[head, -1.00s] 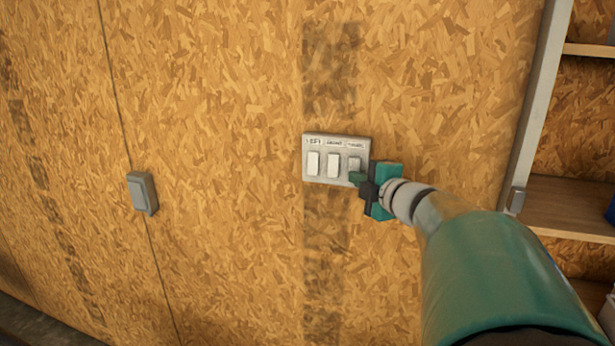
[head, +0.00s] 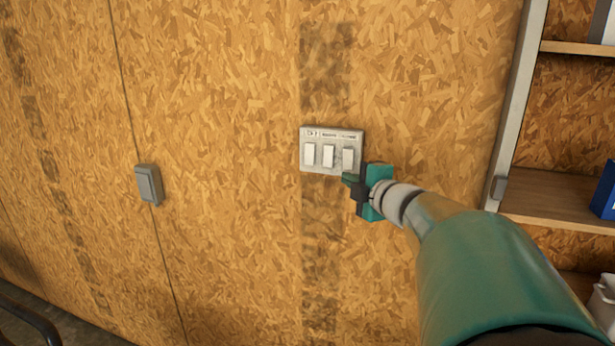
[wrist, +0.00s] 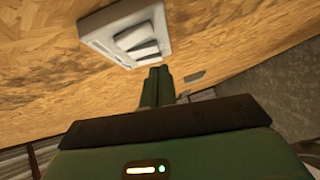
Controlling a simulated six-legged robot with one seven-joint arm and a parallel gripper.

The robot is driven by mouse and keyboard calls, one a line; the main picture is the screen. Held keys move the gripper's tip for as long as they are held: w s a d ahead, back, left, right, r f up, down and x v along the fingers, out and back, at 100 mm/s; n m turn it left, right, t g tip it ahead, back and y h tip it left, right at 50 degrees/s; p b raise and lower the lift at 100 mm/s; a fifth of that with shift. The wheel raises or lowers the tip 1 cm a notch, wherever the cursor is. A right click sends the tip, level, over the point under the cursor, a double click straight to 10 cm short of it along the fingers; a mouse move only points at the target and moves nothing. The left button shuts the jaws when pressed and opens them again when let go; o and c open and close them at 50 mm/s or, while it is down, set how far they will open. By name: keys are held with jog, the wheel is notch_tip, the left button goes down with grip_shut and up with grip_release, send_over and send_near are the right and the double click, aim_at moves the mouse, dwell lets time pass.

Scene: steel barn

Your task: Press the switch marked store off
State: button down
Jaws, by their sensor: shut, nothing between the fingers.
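A pale grey switch plate (head: 333,170) with three white rockers in a row is on the chipboard wall: a left rocker (head: 309,154), a middle rocker (head: 328,156) and a right rocker (head: 348,160). Small labels run above the rockers, too small to read, so I cannot tell which is marked store. My gripper (head: 347,180) is shut and empty, its tips just below the plate's lower right corner. In the wrist view the shut green fingers (wrist: 159,72) point toward the plate (wrist: 127,32), with a small gap seeming to show between them.
A separate grey switch box (head: 148,184) is on the wall to the left. An open shelf (head: 560,196) with a blue item (head: 604,190) stands at the right. The wall around the plate is otherwise clear.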

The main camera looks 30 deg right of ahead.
jog(key=s, duration=0.8)
jog(key=shift+s+a+f, duration=0.25)
jog(key=shift+a+f, duration=0.1)
jog(key=shift+a, duration=0.1)
jog(key=w+a+f+m+g+h, duration=0.2)
jog(key=a+f+m+g+h, duration=0.15)
jog(key=a+m, duration=0.75)
jog(key=s+a+f+m+g+y, duration=0.2)
jog(key=s+a+f, duration=0.3)
jog(key=a, duration=0.4)
jog(key=s+a+f+m+g+y, duration=0.2)
jog(key=s+a+f+g, duration=0.3)
jog(key=a, duration=0.4)
jog(key=shift+a+f+y, duration=0.3)
jog(key=shift+f+y, duration=0.15)
jog(key=shift+y, duration=0.3)
